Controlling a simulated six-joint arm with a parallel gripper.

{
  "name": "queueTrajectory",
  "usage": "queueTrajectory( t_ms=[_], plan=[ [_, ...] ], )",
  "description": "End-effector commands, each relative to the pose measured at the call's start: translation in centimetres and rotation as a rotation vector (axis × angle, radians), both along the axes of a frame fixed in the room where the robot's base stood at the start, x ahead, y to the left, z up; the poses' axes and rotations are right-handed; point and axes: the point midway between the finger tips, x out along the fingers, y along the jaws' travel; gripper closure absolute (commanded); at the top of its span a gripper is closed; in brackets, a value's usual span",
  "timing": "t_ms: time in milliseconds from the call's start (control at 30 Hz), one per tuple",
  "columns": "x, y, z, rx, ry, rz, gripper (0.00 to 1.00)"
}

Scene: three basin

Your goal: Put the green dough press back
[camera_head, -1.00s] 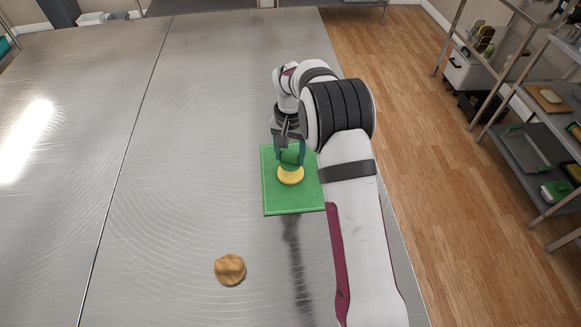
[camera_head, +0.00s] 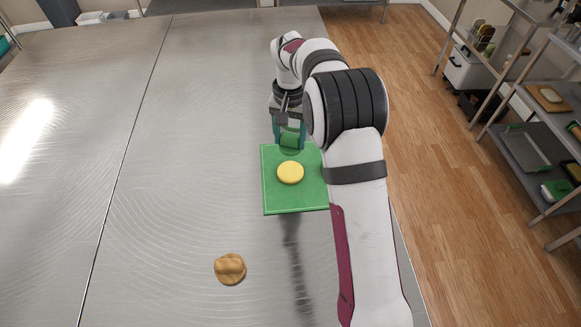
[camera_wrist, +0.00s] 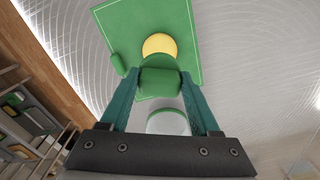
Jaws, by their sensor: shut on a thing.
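My gripper (camera_head: 290,143) is shut on the green dough press (camera_head: 291,136), over the far edge of the green board (camera_head: 277,200). In the wrist view the press (camera_wrist: 158,82) sits between the two teal fingers of my gripper (camera_wrist: 160,95). A pale rounded piece shows behind its green part; I cannot tell its full shape. A flat round yellow dough piece (camera_head: 290,172) lies on the board, clear of the press in the head view. It also shows in the wrist view (camera_wrist: 158,44), partly hidden by the press.
A tan dough lump (camera_head: 230,269) lies on the steel table (camera_head: 170,180), nearer the front left. The table left of the board is clear. Shelves (camera_head: 527,150) with trays and other items stand to the right, beyond the wooden floor.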

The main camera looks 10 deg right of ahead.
Motion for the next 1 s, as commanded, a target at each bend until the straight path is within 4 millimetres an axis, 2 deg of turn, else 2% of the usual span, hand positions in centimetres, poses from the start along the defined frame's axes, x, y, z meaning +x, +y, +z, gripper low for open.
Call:
queueTrajectory(
  t_ms=[67,167,267,367,500,600,700,833,1000],
  plan=[
    [-0.2,-0.3,0.1,0.000,-0.001,0.004,0.99],
    [-1.6,-1.6,0.4,-0.001,0.000,0.033,0.99],
    [-4.6,-3.9,0.9,-0.003,0.002,0.091,0.99],
    [-8.9,-6.4,1.1,-0.003,0.001,0.168,0.99],
    [-16.0,-8.9,0.9,-0.003,-0.001,0.276,0.99],
    [-20.4,-9.7,0.4,-0.002,-0.003,0.336,0.99],
    [-23.0,-9.9,0.0,-0.001,-0.004,0.373,0.99],
    [-23.8,-8.8,-1.0,0.000,0.000,0.397,0.99],
    [-22.1,-4.0,-4.1,0.001,0.004,0.402,0.99]
  ],
)
